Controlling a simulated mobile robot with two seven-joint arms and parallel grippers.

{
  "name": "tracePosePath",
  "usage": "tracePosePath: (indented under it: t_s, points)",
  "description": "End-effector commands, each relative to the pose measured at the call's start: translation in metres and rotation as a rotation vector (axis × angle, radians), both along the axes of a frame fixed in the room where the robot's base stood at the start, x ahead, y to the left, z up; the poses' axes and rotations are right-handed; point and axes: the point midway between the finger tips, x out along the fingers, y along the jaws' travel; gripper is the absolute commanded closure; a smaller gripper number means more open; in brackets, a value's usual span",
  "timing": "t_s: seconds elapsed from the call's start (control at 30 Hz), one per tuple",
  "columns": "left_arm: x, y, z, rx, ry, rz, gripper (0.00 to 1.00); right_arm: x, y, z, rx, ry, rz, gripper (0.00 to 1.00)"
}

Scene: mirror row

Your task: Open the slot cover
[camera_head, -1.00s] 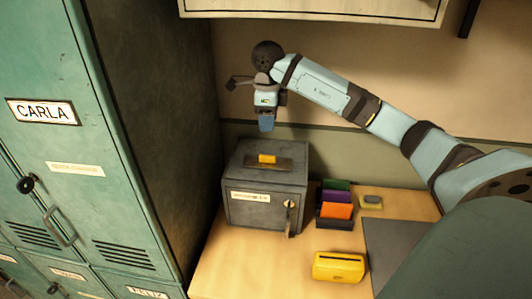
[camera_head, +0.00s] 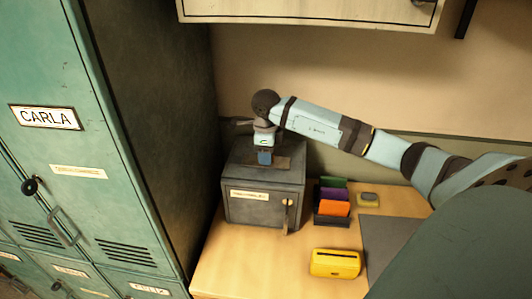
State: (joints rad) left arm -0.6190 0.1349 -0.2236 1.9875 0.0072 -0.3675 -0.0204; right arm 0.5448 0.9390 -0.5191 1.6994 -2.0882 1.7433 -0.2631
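A grey metal box (camera_head: 264,208) stands on the desk against the wall. Its top carries a brown slot plate (camera_head: 284,163); the yellow cover tab on it is now hidden behind my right gripper. My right gripper (camera_head: 264,158) points straight down at the plate, with its blue fingertips at the tab's place. I cannot tell whether the fingers are open, or shut on the tab. The box front has a pale label and a key or latch (camera_head: 287,214) on its right side. My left gripper is not in view.
A black rack (camera_head: 333,205) with green, purple and orange items stands right of the box. A yellow device (camera_head: 335,263) lies in front of it, and a grey mat (camera_head: 390,240) lies to the right. Green lockers (camera_head: 90,150) close off the left. A cabinet (camera_head: 320,10) hangs above.

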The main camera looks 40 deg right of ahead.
Motion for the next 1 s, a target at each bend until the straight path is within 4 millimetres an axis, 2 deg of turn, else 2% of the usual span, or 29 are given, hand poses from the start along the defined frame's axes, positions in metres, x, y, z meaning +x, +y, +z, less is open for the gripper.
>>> tracePosePath:
  t_s: [0.03, 0.17, 0.37, 0.6, 0.7, 0.97, 1.0]
  points:
    - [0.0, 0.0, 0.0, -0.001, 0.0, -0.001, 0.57, 0.0, 0.0, 0.0, 0.0, 0.0, 0.0, 0.71]
    - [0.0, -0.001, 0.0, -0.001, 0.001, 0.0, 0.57, 0.0, 0.0, 0.0, 0.0, 0.0, 0.0, 1.0]
    - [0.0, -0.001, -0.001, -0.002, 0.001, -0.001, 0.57, 0.001, -0.002, 0.0, 0.0, 0.0, -0.001, 1.0]
    - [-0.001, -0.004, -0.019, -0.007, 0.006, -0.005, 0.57, 0.024, -0.029, -0.002, -0.001, -0.002, -0.002, 1.0]
    - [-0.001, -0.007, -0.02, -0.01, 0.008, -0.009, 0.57, 0.029, -0.035, -0.001, 0.0, -0.001, -0.002, 1.0]
    - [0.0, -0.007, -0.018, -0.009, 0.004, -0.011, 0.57, 0.029, -0.036, 0.001, 0.001, -0.001, -0.001, 1.0]
    - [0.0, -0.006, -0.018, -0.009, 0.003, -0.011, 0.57, 0.029, -0.036, 0.001, 0.001, -0.001, -0.001, 0.83]
